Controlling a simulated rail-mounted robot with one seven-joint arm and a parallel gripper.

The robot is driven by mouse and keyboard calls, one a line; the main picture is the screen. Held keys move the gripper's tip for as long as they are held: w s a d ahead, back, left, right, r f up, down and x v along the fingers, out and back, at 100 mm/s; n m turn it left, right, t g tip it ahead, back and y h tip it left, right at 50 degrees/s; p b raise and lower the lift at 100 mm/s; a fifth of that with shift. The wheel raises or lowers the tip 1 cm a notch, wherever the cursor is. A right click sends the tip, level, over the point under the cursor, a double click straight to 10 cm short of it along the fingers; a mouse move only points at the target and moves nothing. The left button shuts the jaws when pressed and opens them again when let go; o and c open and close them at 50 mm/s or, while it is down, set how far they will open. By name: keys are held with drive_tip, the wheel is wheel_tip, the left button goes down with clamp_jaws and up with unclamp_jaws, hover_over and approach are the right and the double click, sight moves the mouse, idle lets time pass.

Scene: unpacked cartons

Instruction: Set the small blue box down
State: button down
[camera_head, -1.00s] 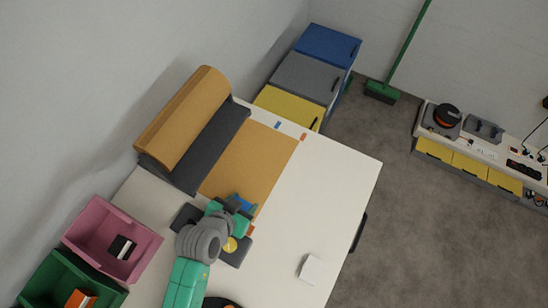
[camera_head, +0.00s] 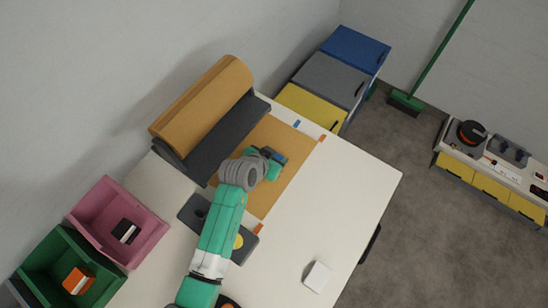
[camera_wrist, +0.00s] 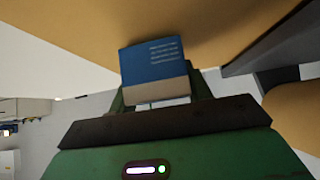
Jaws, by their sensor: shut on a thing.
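The small blue box (camera_wrist: 155,60) is held in my gripper (camera_wrist: 160,95). In the wrist view it shows a blue face with pale lines of print and a beige band at its lower end. The two green fingers are shut on that lower end. In the head view my gripper (camera_head: 275,163) is over the tan mat (camera_head: 284,184) on the white table (camera_head: 330,200). Only a bit of the blue box (camera_head: 280,156) shows there. I cannot tell whether the box touches the mat.
A tan roll (camera_head: 205,98) lies along the table's back left. A dark plate (camera_head: 190,210) lies under my arm. A pink bin (camera_head: 150,222) and a green bin (camera_head: 100,290) stand at lower left. A white item (camera_head: 317,276) lies at the front; the table's right side is otherwise clear.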

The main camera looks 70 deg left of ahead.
drive_tip(key=shift+f, duration=0.35)
drive_tip(key=shift+f, duration=0.15)
drive_tip(key=c, duration=0.6)
unclamp_jaws()
drive_tip(key=shift+c, duration=0.2)
drive_tip(key=shift+s+d+r+p, duration=0.15)
drive_tip(key=shift+r+p, duration=0.15)
drive_tip(key=shift+r, duration=0.15)
drive_tip(key=p+v, duration=0.2)
drive_tip(key=v, duration=0.9)
drive_tip(key=shift+s+p, duration=0.2)
drive_tip(key=shift+p, duration=0.15)
